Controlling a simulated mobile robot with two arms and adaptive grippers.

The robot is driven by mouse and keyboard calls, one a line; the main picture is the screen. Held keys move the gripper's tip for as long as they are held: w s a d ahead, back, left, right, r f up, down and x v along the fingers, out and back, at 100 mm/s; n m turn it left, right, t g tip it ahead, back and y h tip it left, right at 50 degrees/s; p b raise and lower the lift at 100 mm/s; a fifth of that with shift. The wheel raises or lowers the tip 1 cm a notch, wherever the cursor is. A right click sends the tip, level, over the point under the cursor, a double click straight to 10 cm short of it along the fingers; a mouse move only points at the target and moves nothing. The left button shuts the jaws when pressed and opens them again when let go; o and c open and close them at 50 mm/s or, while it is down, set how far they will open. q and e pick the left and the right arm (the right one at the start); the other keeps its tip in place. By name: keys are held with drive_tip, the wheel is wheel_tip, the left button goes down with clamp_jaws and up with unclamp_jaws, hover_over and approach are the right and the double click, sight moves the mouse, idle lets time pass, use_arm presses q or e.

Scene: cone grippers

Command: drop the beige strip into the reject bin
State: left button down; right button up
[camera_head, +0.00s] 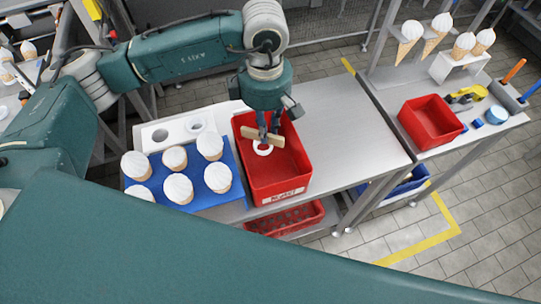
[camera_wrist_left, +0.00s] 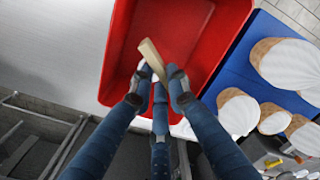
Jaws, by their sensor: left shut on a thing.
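The red reject bin (camera_head: 297,160) stands on the steel table in the head view, with a label on its front wall. It also shows in the left wrist view (camera_wrist_left: 215,38). My left gripper (camera_head: 264,138) points down over the bin's interior. In the left wrist view the strip (camera_wrist_left: 152,56) shows slanted between the fingertips, over the red interior. The strip's exact height above the bin floor is hard to tell. My right gripper is not in view.
A blue mat (camera_head: 229,202) with several white-topped cones is left of the bin. A white holder with holes (camera_head: 161,134) stands behind it. The table right of the bin (camera_head: 345,130) is clear.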

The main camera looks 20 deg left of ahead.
use_arm(q)
drive_tip(key=c, duration=1.8)
unclamp_jaws()
drive_tip(key=shift+o, duration=0.9)
wheel_tip(320, 180, up, 12)
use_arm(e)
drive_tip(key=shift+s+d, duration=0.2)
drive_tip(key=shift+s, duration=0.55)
use_arm(q)
drive_tip(key=shift+s, duration=0.1)
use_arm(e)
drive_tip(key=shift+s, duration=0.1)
